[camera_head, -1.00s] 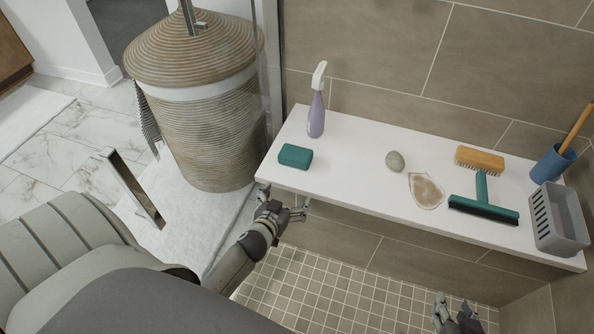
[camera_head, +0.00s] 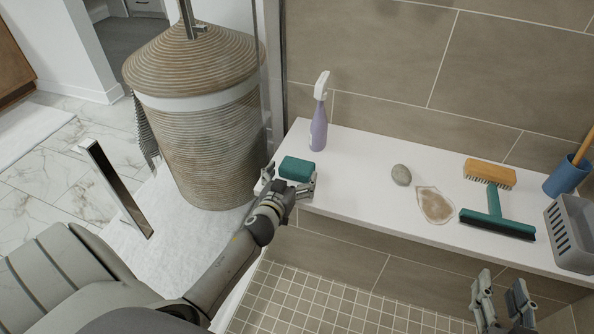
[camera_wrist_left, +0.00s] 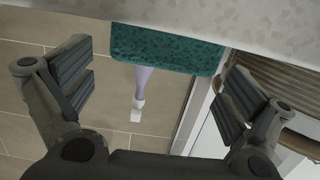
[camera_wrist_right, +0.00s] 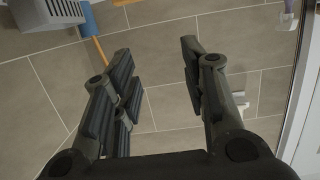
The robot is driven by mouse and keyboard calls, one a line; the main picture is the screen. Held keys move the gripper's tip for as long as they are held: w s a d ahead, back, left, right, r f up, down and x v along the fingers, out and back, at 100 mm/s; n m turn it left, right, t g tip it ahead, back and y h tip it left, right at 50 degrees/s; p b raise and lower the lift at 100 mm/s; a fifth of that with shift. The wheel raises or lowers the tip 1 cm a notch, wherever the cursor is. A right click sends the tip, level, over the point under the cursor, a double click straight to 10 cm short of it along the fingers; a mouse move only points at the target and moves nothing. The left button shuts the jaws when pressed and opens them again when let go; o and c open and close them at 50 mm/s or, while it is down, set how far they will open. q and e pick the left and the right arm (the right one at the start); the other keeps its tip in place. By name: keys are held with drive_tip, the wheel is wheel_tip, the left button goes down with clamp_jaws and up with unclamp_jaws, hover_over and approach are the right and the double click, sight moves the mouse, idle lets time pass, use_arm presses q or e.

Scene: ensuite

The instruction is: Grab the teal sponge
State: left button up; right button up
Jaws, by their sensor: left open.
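The teal sponge (camera_head: 296,168) lies on the white shelf near its left end in the head view. In the left wrist view the sponge (camera_wrist_left: 165,50) shows at the top, between and beyond the fingers. My left gripper (camera_head: 290,184) is open at the shelf's front edge, with its fingers on either side of the sponge's near part. I cannot tell whether they touch it. My right gripper (camera_head: 503,300) is open and empty, below and in front of the shelf at the right; its spread fingers also show in the right wrist view (camera_wrist_right: 160,80).
A purple spray bottle (camera_head: 318,120) stands just behind the sponge. Further right on the shelf (camera_head: 355,165) are a grey stone (camera_head: 401,175), a soap dish (camera_head: 434,205), a brush (camera_head: 490,173), a teal squeegee (camera_head: 497,222), a blue cup (camera_head: 567,176) and a grey basket (camera_head: 575,235). A woven hamper (camera_head: 200,130) stands left.

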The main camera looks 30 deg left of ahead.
sight(297, 165)
use_arm(q)
drive_tip(key=x, duration=0.2)
drive_tip(key=b+x, duration=0.1)
drive_tip(key=x, duration=0.1)
drive_tip(key=shift+s+a+f, duration=0.1)
drive_tip(key=shift+a+f, duration=0.05)
drive_tip(key=shift+f, duration=0.25)
drive_tip(key=shift+w+a, duration=0.1)
drive_tip(key=shift+w, duration=0.25)
use_arm(e)
wheel_tip(297, 165, up, 7)
drive_tip(key=a+t+y, duration=0.1)
drive_tip(key=t, duration=0.3)
drive_tip(key=shift+w+r, duration=0.15)
drive_tip(key=shift+w, duration=0.15)
use_arm(q)
drive_tip(key=shift+c, duration=0.4)
use_arm(e)
drive_tip(key=shift+a, duration=0.1)
use_arm(q)
drive_tip(key=c, duration=0.5)
